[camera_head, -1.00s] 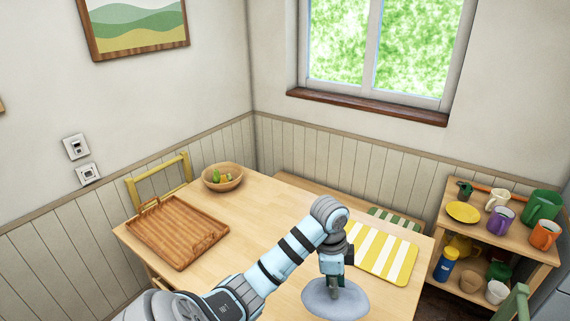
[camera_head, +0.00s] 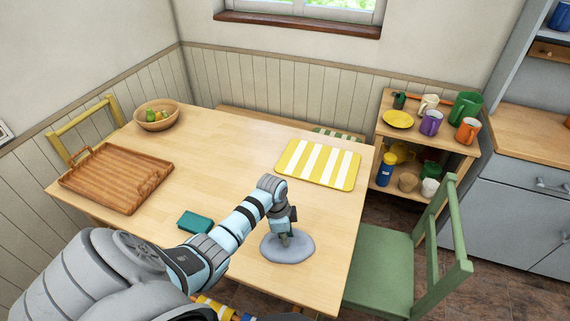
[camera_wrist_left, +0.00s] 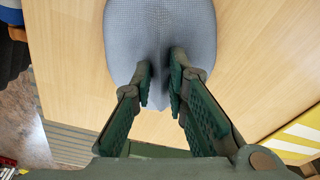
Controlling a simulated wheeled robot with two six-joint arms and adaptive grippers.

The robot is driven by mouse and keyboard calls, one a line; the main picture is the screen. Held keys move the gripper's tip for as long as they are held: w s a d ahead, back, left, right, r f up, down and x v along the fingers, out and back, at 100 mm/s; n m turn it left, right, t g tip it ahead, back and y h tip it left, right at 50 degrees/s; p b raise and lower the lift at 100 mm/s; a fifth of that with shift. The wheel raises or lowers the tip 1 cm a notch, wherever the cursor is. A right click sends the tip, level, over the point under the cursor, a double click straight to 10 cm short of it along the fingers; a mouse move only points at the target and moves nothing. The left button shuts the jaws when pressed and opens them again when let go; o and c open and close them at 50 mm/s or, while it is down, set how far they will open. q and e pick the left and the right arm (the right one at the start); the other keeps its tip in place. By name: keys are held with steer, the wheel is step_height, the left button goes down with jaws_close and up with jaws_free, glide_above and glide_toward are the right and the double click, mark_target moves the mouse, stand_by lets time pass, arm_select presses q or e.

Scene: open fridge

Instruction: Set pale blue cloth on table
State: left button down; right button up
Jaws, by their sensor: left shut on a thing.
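The pale blue cloth (camera_head: 298,252) looks grey-blue and rounded, and it is at the near part of the wooden table (camera_head: 225,160). In the left wrist view the cloth (camera_wrist_left: 160,25) is pinched into a fold between the two green fingertips of the gripper (camera_wrist_left: 160,80). The cloth spreads out beyond the fingers, over the tabletop. I cannot tell whether its underside fully touches the table. My right gripper is not in view.
A yellow-and-white striped mat (camera_head: 318,164) lies beyond the cloth. A teal box-like item (camera_head: 195,222) lies left of the forearm. A green chair (camera_head: 385,265) and crockery shelf (camera_head: 440,145) stand right.

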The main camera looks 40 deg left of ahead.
mark_target(279, 238)
arm_select(q)
steer(key=shift+w, duration=0.1)
steer(key=c, duration=2)
jaws_free()
steer(key=shift+f, duration=0.1)
steer(key=o, duration=0.4)
steer(key=r+p, duration=0.1)
steer(key=r, duration=0.3)
steer(key=a+r+p, duration=0.1)
steer(key=r, duration=0.3)
steer(key=s+r+p, duration=0.1)
steer(key=r, duration=0.3)
steer(key=shift+s+a+r, duration=0.1)
steer(key=shift+a+r, duration=0.05)
steer(key=shift+s, duration=0.1)
